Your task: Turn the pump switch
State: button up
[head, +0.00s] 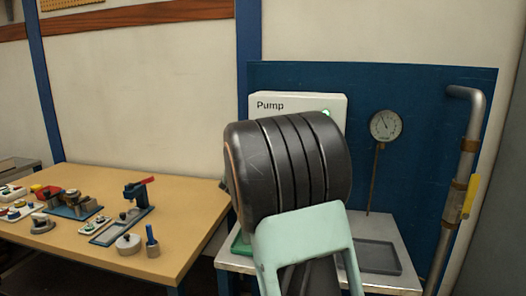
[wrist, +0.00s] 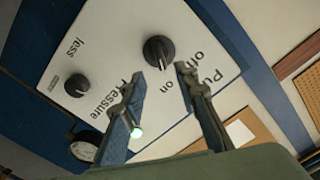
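The white pump panel (wrist: 115,52) fills the upper part of the wrist view, tilted in the picture. The black pump switch knob (wrist: 158,52) sits beside the words "off" and "on"; its exact setting is hard to read. My gripper (wrist: 159,74) is open, its two fingers apart and empty, with the tips just short of the knob and on either side of it. In the head view the pump box (head: 285,103) shows only its top, with the "Pump" label; my dark arm link hides the switch and my gripper.
A second black knob (wrist: 77,86), marked pressure, is on the same panel. A green lamp (wrist: 136,132) glows near the left finger. A round gauge (head: 386,126) and a pipe (head: 464,150) with a yellow handle stand right. A wooden bench (head: 185,215) with fixtures is left.

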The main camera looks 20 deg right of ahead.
jog(key=shift+v, duration=1.85)
